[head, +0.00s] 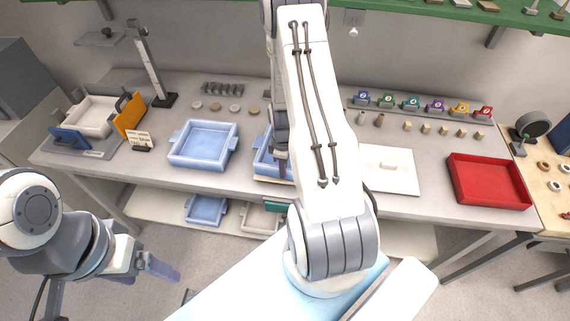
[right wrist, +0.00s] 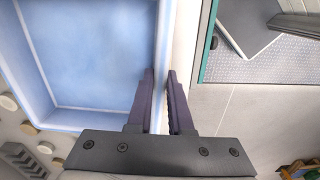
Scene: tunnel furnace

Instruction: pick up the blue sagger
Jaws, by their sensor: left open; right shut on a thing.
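A blue sagger (head: 263,163), a shallow square tray, sits on the bench on a thin tan board, mostly hidden behind my right arm. Its interior and one wall (right wrist: 158,60) fill the left of the right wrist view. My right gripper (head: 281,168) is shut on this wall, one finger on each side, in the right wrist view (right wrist: 161,105). A second blue sagger (head: 203,145) with side handles stands to its left, apart from the gripper. My left gripper (head: 160,267) is open and empty, low in front of the bench.
Another blue tray (head: 205,209) and a beige tray (head: 260,219) lie on the lower shelf. Several small discs (head: 236,108) lie behind the saggers. A white plate (head: 388,169) and a red tray (head: 489,181) stand to the right. A height gauge (head: 151,70) stands at the back left.

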